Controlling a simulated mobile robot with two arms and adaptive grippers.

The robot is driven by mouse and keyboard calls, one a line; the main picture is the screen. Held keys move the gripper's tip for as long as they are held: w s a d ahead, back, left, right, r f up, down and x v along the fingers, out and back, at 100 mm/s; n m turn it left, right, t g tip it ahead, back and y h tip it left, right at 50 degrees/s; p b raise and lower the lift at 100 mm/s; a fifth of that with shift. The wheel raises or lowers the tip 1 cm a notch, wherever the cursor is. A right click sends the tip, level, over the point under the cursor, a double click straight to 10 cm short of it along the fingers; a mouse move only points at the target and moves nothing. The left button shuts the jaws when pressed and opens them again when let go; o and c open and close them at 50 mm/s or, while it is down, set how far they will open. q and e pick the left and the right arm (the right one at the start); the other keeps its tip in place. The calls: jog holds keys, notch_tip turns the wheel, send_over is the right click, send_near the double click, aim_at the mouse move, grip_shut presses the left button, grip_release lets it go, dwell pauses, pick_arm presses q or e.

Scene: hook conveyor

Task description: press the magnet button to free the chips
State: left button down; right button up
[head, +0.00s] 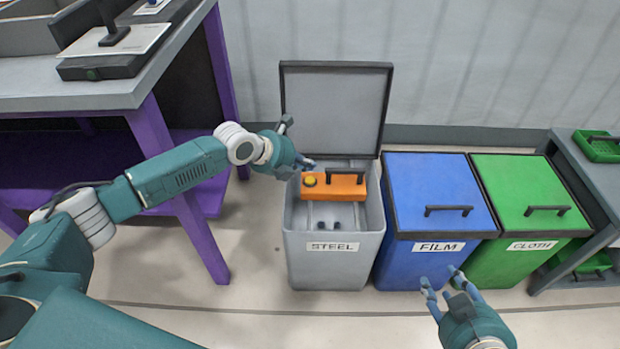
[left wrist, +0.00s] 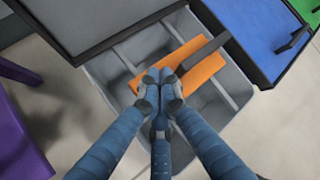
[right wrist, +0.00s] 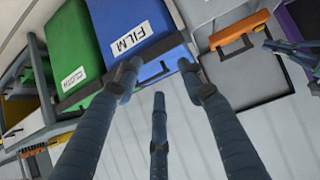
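The orange magnet block (head: 347,188) with a dark handle and a round yellow button (head: 310,181) sits across the open grey STEEL bin (head: 300,265). My left gripper (head: 306,163) is just behind the button in the head view. In the left wrist view its fingertips (left wrist: 160,82) are together over the orange block (left wrist: 195,75) and hide the button; I cannot tell whether they touch it. Small dark shapes (head: 322,225) show inside the bin below the block; I cannot tell if they are chips. My right gripper (head: 444,284) is open and empty in front of the FILM bin.
The STEEL bin's lid (head: 334,110) stands raised behind it. The closed blue FILM bin (head: 440,190) and closed green CLOTH bin (head: 530,190) stand to its right. A purple-legged table (head: 80,95) is at the left. A grey shelf (head: 590,175) with green crates is at the right.

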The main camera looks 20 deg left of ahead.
pick_arm(q)
jog(key=shift+r+p, duration=0.3)
jog(key=shift+r, duration=0.1)
jog(key=shift+r+p, duration=0.65)
jog(key=shift+r, duration=0.2)
pick_arm(e)
jog(key=s+d+f+g+h, duration=0.1)
jog(key=s+d+f+g, duration=0.2)
jog(key=s, duration=0.7)
jog(key=shift+d+f+g, duration=0.15)
jog(key=shift+f+g, duration=0.95)
jog(key=shift+f, duration=0.4)
